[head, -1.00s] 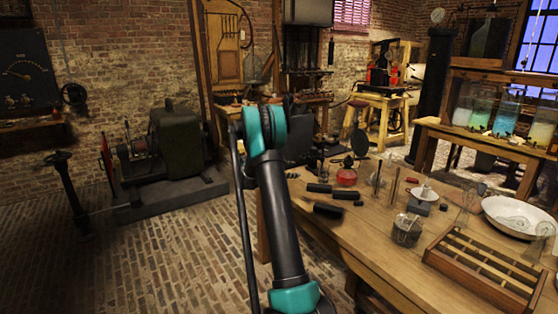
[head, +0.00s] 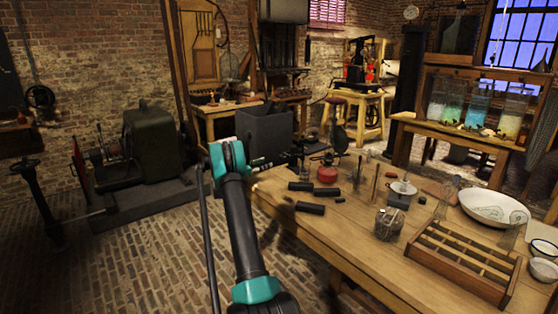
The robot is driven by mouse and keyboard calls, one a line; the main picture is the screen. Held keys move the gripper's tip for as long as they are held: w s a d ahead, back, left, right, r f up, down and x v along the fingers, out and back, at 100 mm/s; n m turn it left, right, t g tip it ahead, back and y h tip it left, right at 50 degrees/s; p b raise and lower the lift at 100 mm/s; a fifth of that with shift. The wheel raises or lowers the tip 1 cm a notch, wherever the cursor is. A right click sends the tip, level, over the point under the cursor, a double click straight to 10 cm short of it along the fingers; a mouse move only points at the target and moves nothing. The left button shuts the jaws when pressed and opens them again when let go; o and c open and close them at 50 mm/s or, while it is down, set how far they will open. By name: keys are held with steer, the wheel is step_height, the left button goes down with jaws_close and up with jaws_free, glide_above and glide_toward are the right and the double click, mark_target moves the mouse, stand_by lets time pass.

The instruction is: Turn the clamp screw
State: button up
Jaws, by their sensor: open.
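The glass battery jars stand in a row on a wooden table (head: 405,122) at the back right: one pale jar (head: 436,108), one green jar (head: 455,108), one blue jar (head: 478,108) and another pale jar (head: 511,121). Small dark fittings show around the jars, but they are too small for me to tell a clamp screw. My arm, black with teal joints, rises at the centre-left, well apart from the jars. I cannot make out my gripper in this view.
A wooden workbench (head: 355,222) fills the front right, with a compartmented wooden tray (head: 465,262), a white basin (head: 494,207), a glass jar (head: 388,224) and black cylinders (head: 310,208). A machine (head: 150,145) stands at the left. Brick floor (head: 130,260) is clear at the front left.

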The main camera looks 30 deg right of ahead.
mark_target(279, 158)
steer(key=d, duration=1)
steer(key=shift+w+d, duration=0.35)
steer(key=shift+w, duration=0.05)
jaws_close()
